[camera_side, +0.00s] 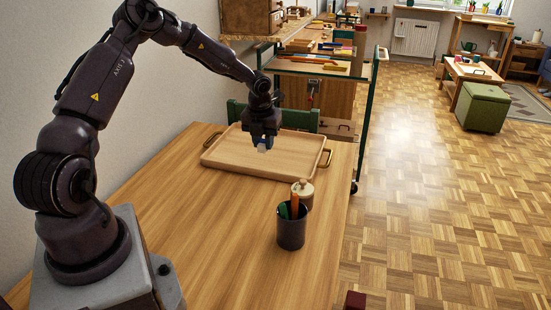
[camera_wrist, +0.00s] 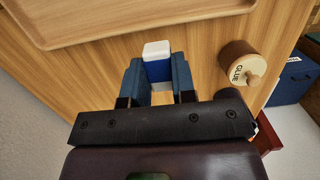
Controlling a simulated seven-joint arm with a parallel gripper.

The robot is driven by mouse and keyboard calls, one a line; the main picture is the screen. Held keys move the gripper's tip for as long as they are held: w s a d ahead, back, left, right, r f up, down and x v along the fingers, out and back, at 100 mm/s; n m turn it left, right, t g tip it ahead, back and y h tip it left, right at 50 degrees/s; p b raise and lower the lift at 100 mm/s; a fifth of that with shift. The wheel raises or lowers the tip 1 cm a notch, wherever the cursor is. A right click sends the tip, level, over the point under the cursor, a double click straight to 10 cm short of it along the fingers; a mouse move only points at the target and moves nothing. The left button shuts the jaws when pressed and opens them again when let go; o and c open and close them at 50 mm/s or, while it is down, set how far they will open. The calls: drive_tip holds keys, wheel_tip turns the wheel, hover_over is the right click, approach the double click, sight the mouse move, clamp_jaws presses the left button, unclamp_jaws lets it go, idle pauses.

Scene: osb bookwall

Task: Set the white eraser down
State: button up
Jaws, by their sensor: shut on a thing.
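A white eraser with a blue sleeve (camera_wrist: 157,58) is held between the two blue fingers of my gripper (camera_wrist: 158,82). Its white end points away from the palm in the wrist view. In the side view my gripper (camera_side: 263,142) hangs in front of the wooden tray (camera_side: 222,164), and a small pale part of the eraser (camera_side: 262,149) shows below the fingers. The wrist view shows the tray's rim (camera_wrist: 100,36) beyond the eraser, with bare tabletop around the eraser. The gap beneath the eraser cannot be judged.
A wooden-lidded pot (camera_side: 303,191) labelled GLUE stands right of the gripper in the wrist view (camera_wrist: 238,60). A dark pencil cup (camera_side: 291,228) stands nearer the side camera. The tabletop (camera_side: 215,230) is clear left of the cup. A shelf cart (camera_side: 320,95) stands behind.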

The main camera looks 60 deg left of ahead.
hover_over(277, 167)
wheel_tip(277, 167, down, 7)
drive_tip(key=shift+d+f, duration=0.1)
drive_tip(key=shift+s+f, duration=0.1)
drive_tip(key=shift+f, duration=1.25)
drive_tip(key=o, duration=0.9)
drive_tip(key=shift+f, duration=0.15)
